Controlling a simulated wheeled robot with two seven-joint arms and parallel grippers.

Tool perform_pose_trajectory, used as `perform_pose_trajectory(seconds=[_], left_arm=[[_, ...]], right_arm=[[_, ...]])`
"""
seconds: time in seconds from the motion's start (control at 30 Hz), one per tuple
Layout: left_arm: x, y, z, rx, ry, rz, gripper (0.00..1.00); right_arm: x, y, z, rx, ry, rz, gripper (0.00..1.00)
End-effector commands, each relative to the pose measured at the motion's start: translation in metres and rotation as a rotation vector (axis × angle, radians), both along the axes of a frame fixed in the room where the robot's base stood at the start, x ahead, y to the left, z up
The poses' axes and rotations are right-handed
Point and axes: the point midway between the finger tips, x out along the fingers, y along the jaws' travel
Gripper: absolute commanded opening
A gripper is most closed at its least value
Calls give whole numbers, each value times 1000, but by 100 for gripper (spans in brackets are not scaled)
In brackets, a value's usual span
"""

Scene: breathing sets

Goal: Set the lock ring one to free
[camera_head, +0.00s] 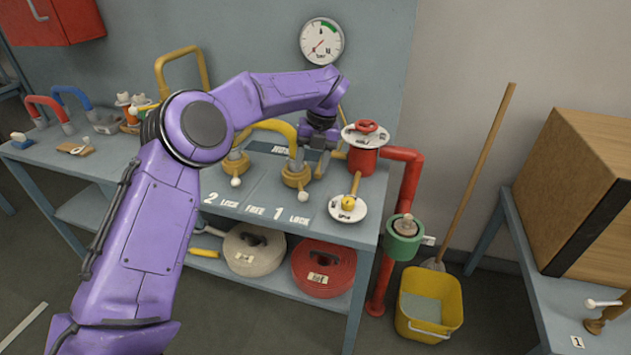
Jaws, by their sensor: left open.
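Lock ring one (295,177) is a brass-yellow collar at the base of the right leg of the yellow hose arch (272,125) on the bench. Its short lever with a white knob (302,196) points toward the front, near the printed "1 LOCK" label (290,216). The "FREE" label (254,210) is to its left. Lock ring two (236,164) is a similar collar on the left, its white knob (236,182) facing forward. My left gripper (314,165) is open, just above and right of lock ring one. Its fingertips are small and partly hidden, so contact is unclear. My right gripper is out of view.
A red valve post (361,161) with round plates and a red pipe (408,185) stands close to the gripper's right. A gauge (321,41) is on the back panel. My purple left arm covers the bench's left-middle part. Coiled hoses (323,268) lie on the lower shelf.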

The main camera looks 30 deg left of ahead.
Motion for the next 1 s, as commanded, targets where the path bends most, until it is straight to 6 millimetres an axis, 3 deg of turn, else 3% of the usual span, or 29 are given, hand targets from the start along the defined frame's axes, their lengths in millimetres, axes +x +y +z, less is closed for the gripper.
perform_pose_trajectory(seconds=[0.17,0.53,0.7,0.9,0.93,1.0], left_arm=[[-1,2,-16,1,3,-4,56],[-9,13,-90,1,2,-4,56],[-11,16,-103,2,1,-2,56],[-11,17,-104,1,0,-1,56],[-11,17,-103,1,0,-1,53],[-11,17,-103,1,0,-1,30]], right_arm=[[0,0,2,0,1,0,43],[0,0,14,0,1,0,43],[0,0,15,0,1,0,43],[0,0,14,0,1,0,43],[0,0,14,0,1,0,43],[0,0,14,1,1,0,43]])
